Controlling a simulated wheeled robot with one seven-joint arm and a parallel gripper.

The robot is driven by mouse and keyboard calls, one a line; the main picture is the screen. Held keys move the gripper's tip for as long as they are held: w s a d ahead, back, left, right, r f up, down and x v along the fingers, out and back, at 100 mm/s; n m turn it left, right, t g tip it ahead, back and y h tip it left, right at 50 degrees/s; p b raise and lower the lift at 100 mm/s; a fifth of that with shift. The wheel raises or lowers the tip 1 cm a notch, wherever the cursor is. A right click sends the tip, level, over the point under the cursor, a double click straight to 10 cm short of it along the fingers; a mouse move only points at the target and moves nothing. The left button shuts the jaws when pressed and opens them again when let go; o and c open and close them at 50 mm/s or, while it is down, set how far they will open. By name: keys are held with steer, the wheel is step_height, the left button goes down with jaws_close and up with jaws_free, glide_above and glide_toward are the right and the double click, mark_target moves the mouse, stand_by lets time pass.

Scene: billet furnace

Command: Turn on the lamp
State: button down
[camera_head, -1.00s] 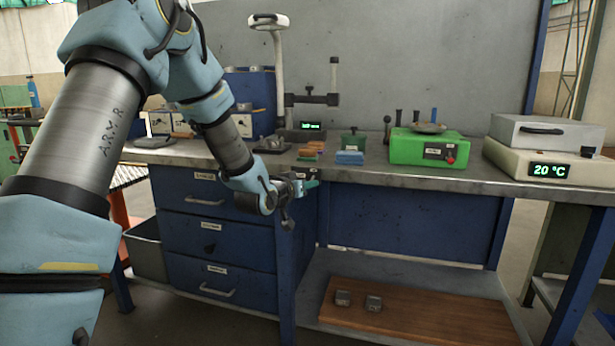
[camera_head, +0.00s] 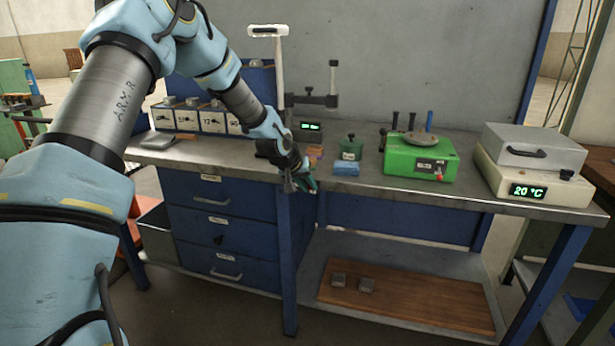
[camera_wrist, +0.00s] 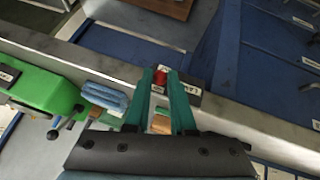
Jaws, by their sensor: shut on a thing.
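The lamp (camera_head: 268,31) has a pale head on a white post at the back of the workbench; I cannot tell whether it is lit. In the wrist view, a small dark switch box (camera_wrist: 190,96) with a white label sits at the bench's front edge. A red switch (camera_wrist: 160,77) is on its left part. In the head view my gripper hides the switch box.
Blue drawers (camera_head: 222,228) are below. Two metal billets lie on a wooden board (camera_head: 420,312) on the lower shelf.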

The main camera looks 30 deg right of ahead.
steer(key=shift+w+r+p, duration=0.1)
steer(key=shift+p, duration=0.25)
stand_by(0.3)
steer(key=c, duration=0.8)
jaws_free()
steer(key=shift+o, duration=0.2)
steer(key=shift+d, duration=0.1)
steer(key=shift+r, duration=0.1)
steer(key=b+v, duration=0.2)
steer(key=v, duration=0.8)
steer(key=shift+r, duration=0.4)
